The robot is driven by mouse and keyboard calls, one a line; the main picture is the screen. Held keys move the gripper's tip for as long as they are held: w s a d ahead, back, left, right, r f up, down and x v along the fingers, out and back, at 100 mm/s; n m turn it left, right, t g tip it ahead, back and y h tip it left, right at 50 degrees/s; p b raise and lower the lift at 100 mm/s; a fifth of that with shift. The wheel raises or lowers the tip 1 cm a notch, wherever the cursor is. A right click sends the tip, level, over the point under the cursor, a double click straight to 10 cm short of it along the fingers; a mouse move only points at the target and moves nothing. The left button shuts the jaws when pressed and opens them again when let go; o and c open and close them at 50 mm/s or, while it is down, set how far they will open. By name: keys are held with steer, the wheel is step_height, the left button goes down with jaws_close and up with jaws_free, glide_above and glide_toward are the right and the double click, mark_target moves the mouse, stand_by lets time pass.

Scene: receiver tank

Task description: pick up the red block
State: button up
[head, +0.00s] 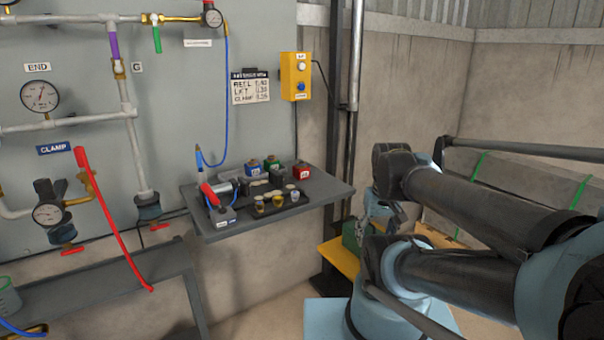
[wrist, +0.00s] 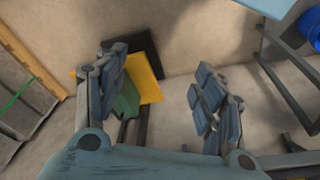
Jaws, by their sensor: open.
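The red block (head: 302,170) sits on the right part of the small grey wall shelf (head: 330,188) in the head view, with a white label on its front. A green block (head: 272,163) and a blue block (head: 254,168) stand to its left. My gripper (wrist: 160,78) is open and empty in the wrist view, its two fingers wide apart above the floor. The red block does not show in the wrist view. In the head view my arm is to the right of the shelf, apart from it, and its links leave the gripper hard to make out.
Small jars (head: 277,199) and a red-handled device (head: 209,195) share the shelf. A black post (head: 335,120) rises behind its right end. A yellow control box (head: 295,76) hangs above. A yellow platform (head: 340,256) with a green object is low at right.

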steer(key=w+a+r+n, duration=0.4)
steer(key=w+r+n, duration=0.3)
steer(key=w+r, duration=0.15)
step_height(320, 180, up, 6)
steer(key=n+g, duration=0.2)
steer(key=n, duration=1.4)
glide_above(301, 162)
steer(key=shift+d+r, duration=0.1)
steer(key=shift+d, duration=0.35)
steer(key=shift+w+a+n, duration=0.2)
steer(key=shift+a+n, duration=0.1)
steer(key=shift+n, duration=0.1)
steer(key=shift+w+a+f, duration=0.1)
steer(key=shift+a+f, duration=0.05)
steer(key=shift+f, duration=0.3)
steer(key=shift+s+f, duration=0.15)
steer(key=shift+f, duration=1.55)
steer(key=shift+s+f, duration=0.15)
steer(key=shift+f, duration=1.55)
steer(key=c, duration=1.5)
